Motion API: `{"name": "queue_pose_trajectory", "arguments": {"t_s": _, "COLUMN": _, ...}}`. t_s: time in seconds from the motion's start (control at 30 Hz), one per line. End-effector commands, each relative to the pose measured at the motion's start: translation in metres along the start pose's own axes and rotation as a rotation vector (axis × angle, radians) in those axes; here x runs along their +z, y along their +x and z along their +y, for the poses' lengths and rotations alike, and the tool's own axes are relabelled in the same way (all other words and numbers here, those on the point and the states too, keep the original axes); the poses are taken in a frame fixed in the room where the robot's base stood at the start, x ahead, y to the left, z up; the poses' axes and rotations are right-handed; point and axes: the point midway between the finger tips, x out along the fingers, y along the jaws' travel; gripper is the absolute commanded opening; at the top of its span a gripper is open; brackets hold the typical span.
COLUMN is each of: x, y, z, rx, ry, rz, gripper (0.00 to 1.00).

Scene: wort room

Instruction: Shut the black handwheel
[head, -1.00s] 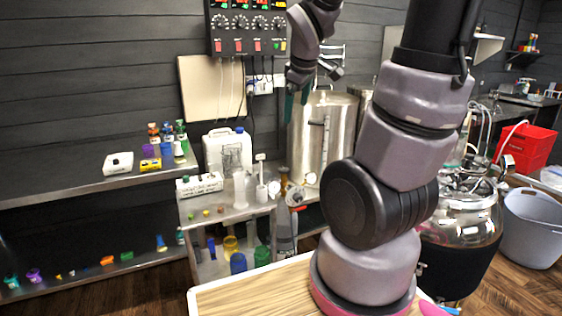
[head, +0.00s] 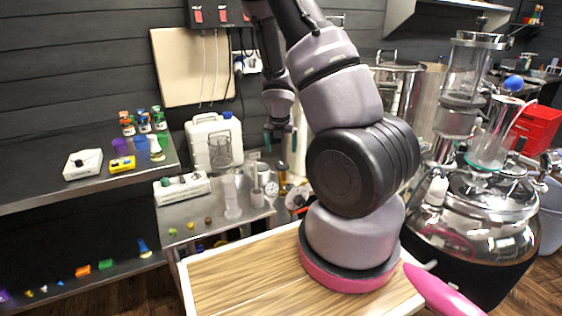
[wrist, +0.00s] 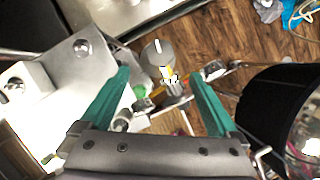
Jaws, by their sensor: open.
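I cannot clearly make out a black handwheel in either view; my arm hides part of the area behind it. My gripper (head: 281,134) is open, its teal fingers pointing down beside the steel vessel in the head view. In the wrist view my gripper (wrist: 159,82) has its two teal fingers spread wide with nothing gripped. A small metal fitting (wrist: 157,52) with a round grey face and a yellow-and-white part shows between and beyond the fingertips.
A steel side table (head: 215,212) holds a white jug (head: 213,143) and clear glassware. A shelf (head: 40,172) at left carries bottles and small boxes. A shiny round vessel (head: 480,225) stands close at right. A wood-topped surface (head: 235,278) lies in front.

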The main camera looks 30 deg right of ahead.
Motion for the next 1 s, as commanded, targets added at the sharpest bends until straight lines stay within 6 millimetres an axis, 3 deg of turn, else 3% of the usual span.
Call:
{"name": "queue_pose_trajectory", "arguments": {"t_s": 0.53, "x": 0.000, "y": 0.084, "z": -0.001, "rx": -0.003, "ry": 0.002, "rz": 0.001, "gripper": 0.96}}
{"name": "queue_pose_trajectory", "arguments": {"t_s": 0.7, "x": 0.000, "y": 0.094, "z": 0.000, "rx": -0.001, "ry": 0.004, "rz": -0.001, "gripper": 0.96}}
{"name": "queue_pose_trajectory", "arguments": {"t_s": 1.0, "x": 0.000, "y": 0.095, "z": 0.000, "rx": -0.001, "ry": 0.004, "rz": -0.001, "gripper": 0.96}}
